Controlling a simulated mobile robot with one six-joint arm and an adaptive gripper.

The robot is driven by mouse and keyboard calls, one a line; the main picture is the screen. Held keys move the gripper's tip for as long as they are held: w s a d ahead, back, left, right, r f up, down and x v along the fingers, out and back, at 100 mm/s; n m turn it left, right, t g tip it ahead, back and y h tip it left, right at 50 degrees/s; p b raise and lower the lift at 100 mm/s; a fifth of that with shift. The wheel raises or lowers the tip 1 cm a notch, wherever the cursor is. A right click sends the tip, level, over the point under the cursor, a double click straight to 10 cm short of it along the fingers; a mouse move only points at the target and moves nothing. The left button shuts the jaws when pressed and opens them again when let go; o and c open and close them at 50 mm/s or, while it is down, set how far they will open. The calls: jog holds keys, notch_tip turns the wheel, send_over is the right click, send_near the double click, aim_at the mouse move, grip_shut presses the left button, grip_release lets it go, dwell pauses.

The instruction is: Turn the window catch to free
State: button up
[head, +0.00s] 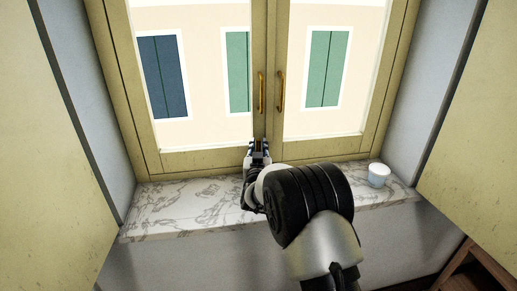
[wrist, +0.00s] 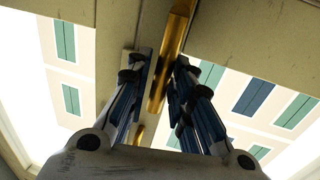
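The window catch (wrist: 171,50) shows in the wrist view as a brass bar running between my fingers against the cream frame. My gripper (head: 259,146) is at the foot of the middle window post in the head view, where a bit of brass shows between its fingers.
Two brass handles (head: 262,92) (head: 281,91) stand upright on the middle posts above my gripper. A white cup (head: 378,175) stands at the right of the marble sill (head: 168,208). Cream panels (head: 40,180) (head: 480,150) flank the window. The left sill is clear.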

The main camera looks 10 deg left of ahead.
grip_shut()
jog(key=shift+a, duration=0.15)
dwell(0.4)
